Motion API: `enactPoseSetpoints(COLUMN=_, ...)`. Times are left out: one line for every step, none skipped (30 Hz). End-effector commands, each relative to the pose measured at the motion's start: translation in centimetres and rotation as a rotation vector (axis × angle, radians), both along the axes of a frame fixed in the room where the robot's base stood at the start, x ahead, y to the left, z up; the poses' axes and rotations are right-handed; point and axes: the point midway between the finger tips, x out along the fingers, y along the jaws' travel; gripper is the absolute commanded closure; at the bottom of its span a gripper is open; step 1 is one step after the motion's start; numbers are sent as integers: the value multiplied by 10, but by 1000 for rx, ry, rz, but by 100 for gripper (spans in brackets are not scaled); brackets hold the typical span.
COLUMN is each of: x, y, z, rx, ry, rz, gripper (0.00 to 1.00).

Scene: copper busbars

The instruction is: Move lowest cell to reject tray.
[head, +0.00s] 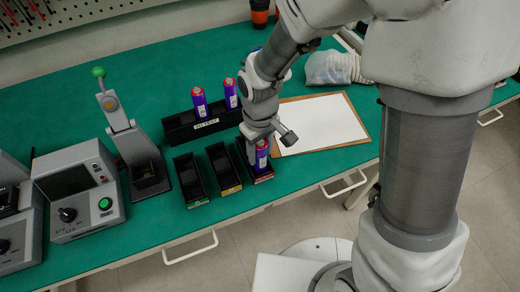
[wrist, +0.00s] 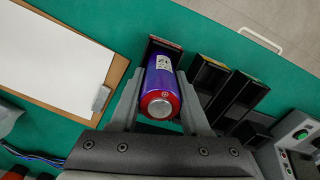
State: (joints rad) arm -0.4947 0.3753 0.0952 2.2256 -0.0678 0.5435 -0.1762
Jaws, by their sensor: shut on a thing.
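A purple cell with red ends (head: 262,156) stands upright between the fingers of my gripper (head: 260,140), at the rightmost black tray with a red label (head: 264,179). In the wrist view the same cell (wrist: 160,85) is held between both grey fingers, its red-rimmed end toward the camera. The red-labelled tray (wrist: 166,43) shows just behind it. I cannot tell if the cell touches the tray floor. Two more purple cells, a left one (head: 199,101) and a right one (head: 231,94), stand in a black rack with a white label (head: 207,125).
A middle tray with a yellow label (head: 223,167) and a left tray with a green label (head: 190,180) stand beside the red-labelled one. A clipboard with white paper (head: 318,124) lies to the right. A lever press (head: 135,145) and a grey tester (head: 80,192) stand left.

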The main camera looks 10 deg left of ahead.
Motion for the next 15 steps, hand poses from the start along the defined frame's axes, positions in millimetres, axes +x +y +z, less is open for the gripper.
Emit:
enactPoseSetpoints(x=0, y=0, z=-3, rx=1, ry=-1, rz=0, gripper=100)
enactPoseSetpoints(x=0, y=0, z=-4, rx=1, ry=-1, rz=0, gripper=100)
enactPoseSetpoints(x=0, y=0, z=-4, rx=1, ry=-1, rz=0, gripper=100)
enactPoseSetpoints(x=0, y=0, z=-4, rx=1, ry=-1, rz=0, gripper=100)
enactPoseSetpoints(x=0, y=0, z=-3, rx=1, ry=-1, rz=0, gripper=100)
enactPoseSetpoints(x=0, y=0, z=-3, rx=1, ry=-1, rz=0, gripper=100)
enactPoseSetpoints(x=0, y=0, z=-3, rx=1, ry=-1, rz=0, gripper=100)
enactPoseSetpoints(x=0, y=0, z=-3, rx=1, ry=-1, rz=0, gripper=100)
enactPoseSetpoints(x=0, y=0, z=-3, rx=1, ry=-1, rz=0, gripper=100)
enactPoseSetpoints(x=0, y=0, z=-3, rx=1, ry=-1, rz=0, gripper=100)
enactPoseSetpoints(x=0, y=0, z=-4, rx=1, ry=-1, rz=0, gripper=100)
enactPoseSetpoints(x=0, y=0, z=-5, rx=1, ry=-1, rz=0, gripper=100)
enactPoseSetpoints(x=0, y=0, z=-7, rx=1, ry=-1, rz=0, gripper=100)
enactPoseSetpoints(x=0, y=0, z=-8, rx=1, ry=-1, rz=0, gripper=100)
enactPoseSetpoints(x=0, y=0, z=-10, rx=1, ry=-1, rz=0, gripper=100)
